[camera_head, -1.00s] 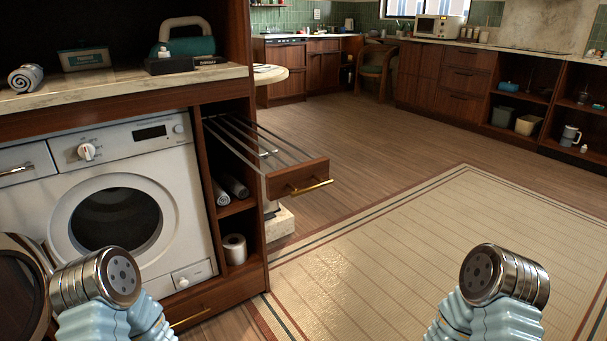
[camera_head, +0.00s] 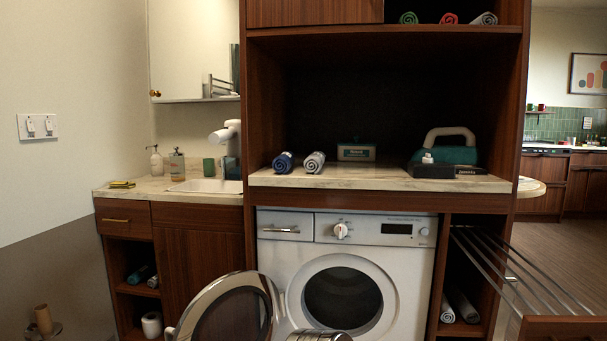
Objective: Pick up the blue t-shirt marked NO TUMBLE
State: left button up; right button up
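A rolled blue cloth (camera_head: 284,162) with a white spiral end lies on the counter above the washing machine; no NO TUMBLE mark is legible on it. A grey-white roll (camera_head: 315,162) lies just right of it. Another bluish roll (camera_head: 137,274) lies in the open shelf under the sink counter, too small to read. Neither gripper shows; only a silver piece, probably of my arm, shows at the bottom edge.
The washing machine (camera_head: 378,229) has its round door (camera_head: 230,314) swung open to the left. A box (camera_head: 356,151) and a teal iron-like appliance (camera_head: 452,147) stand on the counter. A drying rack (camera_head: 497,270) juts out at right. Rolls (camera_head: 448,18) lie overhead.

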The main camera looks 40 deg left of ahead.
aim_at(283, 162)
jog(key=u, duration=1.5)
